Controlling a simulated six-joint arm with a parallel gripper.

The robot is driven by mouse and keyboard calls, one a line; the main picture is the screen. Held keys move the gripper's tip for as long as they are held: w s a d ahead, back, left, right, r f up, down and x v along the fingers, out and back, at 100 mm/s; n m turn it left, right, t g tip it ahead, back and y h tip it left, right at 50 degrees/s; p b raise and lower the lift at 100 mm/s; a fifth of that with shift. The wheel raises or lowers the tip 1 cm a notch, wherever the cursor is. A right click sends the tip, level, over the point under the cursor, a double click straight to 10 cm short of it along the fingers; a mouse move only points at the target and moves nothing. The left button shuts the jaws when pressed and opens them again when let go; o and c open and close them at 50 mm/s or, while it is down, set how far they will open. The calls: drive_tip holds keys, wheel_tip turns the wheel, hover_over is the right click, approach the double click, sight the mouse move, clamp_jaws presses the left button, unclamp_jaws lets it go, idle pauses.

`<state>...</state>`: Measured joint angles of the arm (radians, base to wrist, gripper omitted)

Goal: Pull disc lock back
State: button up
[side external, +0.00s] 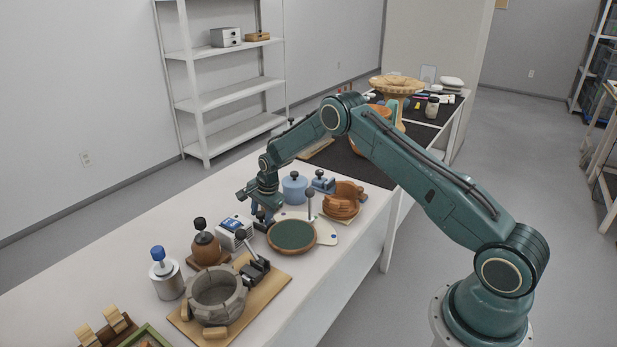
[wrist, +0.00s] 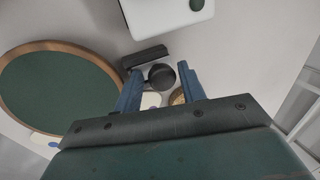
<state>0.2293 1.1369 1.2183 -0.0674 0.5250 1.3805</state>
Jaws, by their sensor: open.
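The disc (side external: 291,236) is a green round plate with a wooden rim, on a pale base plate (side external: 325,232). In the wrist view the disc (wrist: 60,92) fills the left side. Beside its rim, a dark block with a round black knob (wrist: 160,75) looks like the disc lock; it also shows in the side view as a small dark piece (side external: 262,221). My gripper (wrist: 160,84) is open, with its blue fingers on either side of the knob. Whether they touch it is not clear. In the side view my gripper (side external: 260,208) is above the lock, partly hiding it.
A thin post with a dark ball (side external: 310,192) rises beside the disc. A blue jar (side external: 294,188) and a wooden bowl (side external: 343,200) stand behind. A white box (side external: 235,230), a brown knobbed pot (side external: 206,248) and a grey stone ring (side external: 215,292) stand to the left.

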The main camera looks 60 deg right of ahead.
sight(262, 214)
drive_tip(key=shift+s+f, duration=0.45)
drive_tip(key=shift+f, duration=0.2)
drive_tip(key=c, duration=0.5)
drive_tip(key=shift+w, duration=0.25)
drive_tip(key=o, duration=0.5)
drive_tip(key=shift+d, duration=0.1)
drive_tip(key=shift+w+v, duration=0.15)
drive_tip(key=shift+v, duration=1.3)
drive_tip(key=shift+w+v, duration=0.1)
drive_tip(key=shift+v, duration=1.4)
